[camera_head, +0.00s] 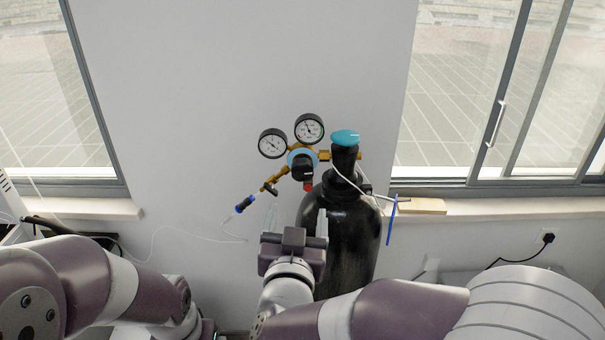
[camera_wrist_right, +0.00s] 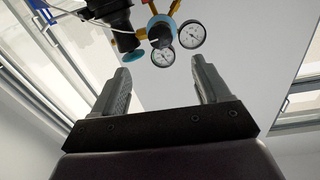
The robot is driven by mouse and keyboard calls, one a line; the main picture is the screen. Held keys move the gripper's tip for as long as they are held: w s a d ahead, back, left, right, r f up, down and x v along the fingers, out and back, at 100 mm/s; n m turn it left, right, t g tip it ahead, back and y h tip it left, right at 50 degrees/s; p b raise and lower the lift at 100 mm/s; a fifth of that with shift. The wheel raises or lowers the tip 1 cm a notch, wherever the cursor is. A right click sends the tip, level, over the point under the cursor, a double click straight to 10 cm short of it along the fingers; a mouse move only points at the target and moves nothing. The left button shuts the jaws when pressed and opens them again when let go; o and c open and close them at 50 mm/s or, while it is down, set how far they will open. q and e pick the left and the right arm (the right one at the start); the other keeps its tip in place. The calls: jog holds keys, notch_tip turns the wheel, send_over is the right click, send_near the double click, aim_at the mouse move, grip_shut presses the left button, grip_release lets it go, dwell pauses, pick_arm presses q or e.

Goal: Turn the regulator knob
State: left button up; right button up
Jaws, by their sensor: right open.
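The regulator (camera_head: 300,152) has two round white gauges, brass fittings and a blue round body, with a black knob (camera_head: 303,168) at its front. It sits beside the neck of a black gas cylinder (camera_head: 345,245). The regulator knob also shows in the right wrist view (camera_wrist_right: 160,30), beyond the fingertips, upper middle. My right gripper (camera_head: 297,222) is open and empty, below the knob in the head view and apart from it. Its two fingers also show in the right wrist view (camera_wrist_right: 161,75), spread wide. My left arm shows at the lower left; its gripper is not visible.
A teal-topped valve (camera_head: 345,138) stands on the cylinder, right of the regulator. Windows flank the white wall. A wooden block (camera_head: 422,206) lies on the right sill.

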aim_at(302, 173)
jog(key=w+p, duration=0.1)
jog(key=w, duration=0.3)
jog(key=w+p, duration=0.2)
jog(key=w, duration=0.2)
jog(key=w+p, duration=0.1)
jog(key=w, duration=0.3)
jog(key=shift+d+r, duration=0.15)
jog(key=shift+d, duration=0.2)
jog(key=shift+w, duration=0.4)
jog(key=shift+s, duration=0.1)
jog(key=shift+s, duration=0.1)
